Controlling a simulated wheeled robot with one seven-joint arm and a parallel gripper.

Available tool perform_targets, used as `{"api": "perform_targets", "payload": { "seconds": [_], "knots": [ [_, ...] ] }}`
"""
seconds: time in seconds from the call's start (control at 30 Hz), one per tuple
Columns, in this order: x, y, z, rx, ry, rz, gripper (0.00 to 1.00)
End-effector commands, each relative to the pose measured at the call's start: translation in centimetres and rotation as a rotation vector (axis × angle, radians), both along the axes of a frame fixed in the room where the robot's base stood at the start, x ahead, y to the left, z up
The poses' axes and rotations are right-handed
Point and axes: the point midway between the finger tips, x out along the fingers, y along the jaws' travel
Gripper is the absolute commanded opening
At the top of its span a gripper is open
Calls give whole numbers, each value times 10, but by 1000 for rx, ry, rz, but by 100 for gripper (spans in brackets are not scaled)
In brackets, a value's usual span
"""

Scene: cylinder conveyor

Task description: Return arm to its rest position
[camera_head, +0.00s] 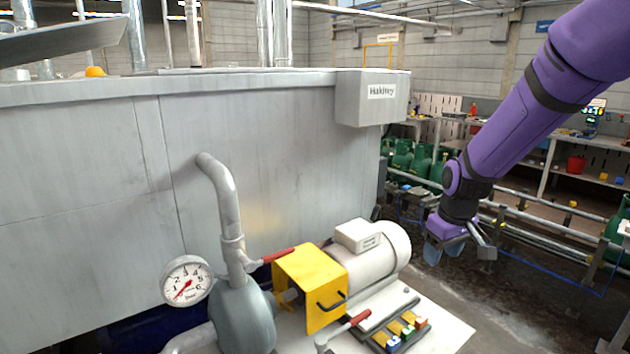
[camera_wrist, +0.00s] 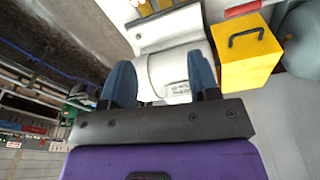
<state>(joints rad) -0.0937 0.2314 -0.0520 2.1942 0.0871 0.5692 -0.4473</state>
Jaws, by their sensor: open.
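My purple arm (camera_head: 555,95) reaches down from the upper right in the head view. My gripper (camera_head: 443,250) hangs at its end, to the right of the white motor (camera_head: 375,255), pointing downward. In the wrist view my gripper (camera_wrist: 160,78) shows two blue fingers spread apart, with nothing held between them. The white motor (camera_wrist: 175,70) shows beyond and between the fingers. The gripper looks apart from it.
A yellow guard box (camera_head: 310,285) with a black handle stands beside the motor; it also shows in the wrist view (camera_wrist: 248,52). A pressure gauge (camera_head: 187,280), grey pipe (camera_head: 225,200) and large tank (camera_head: 90,190) are left. Green cylinders (camera_head: 420,165) and rails stand behind my gripper.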

Motion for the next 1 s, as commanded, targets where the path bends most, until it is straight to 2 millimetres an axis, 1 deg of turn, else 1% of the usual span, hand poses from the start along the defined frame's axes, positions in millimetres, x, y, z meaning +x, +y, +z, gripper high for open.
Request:
{"api": "perform_targets", "payload": {
  "seconds": [0.03, 0.2, 0.37, 0.5, 0.6, 0.8, 1.0],
  "knots": [
    [-10, -2, 19, 5, -20, -18, 55],
    [-45, -6, 66, 22, -63, -78, 55],
    [-82, -11, 103, 34, -105, -135, 55],
    [-117, -15, 130, 46, -142, -186, 55],
    [-143, -17, 146, 54, -168, -222, 55],
    [-196, -22, 169, 68, -221, -295, 55],
    [-244, -25, 180, 81, -270, -364, 55]
  ]
}}
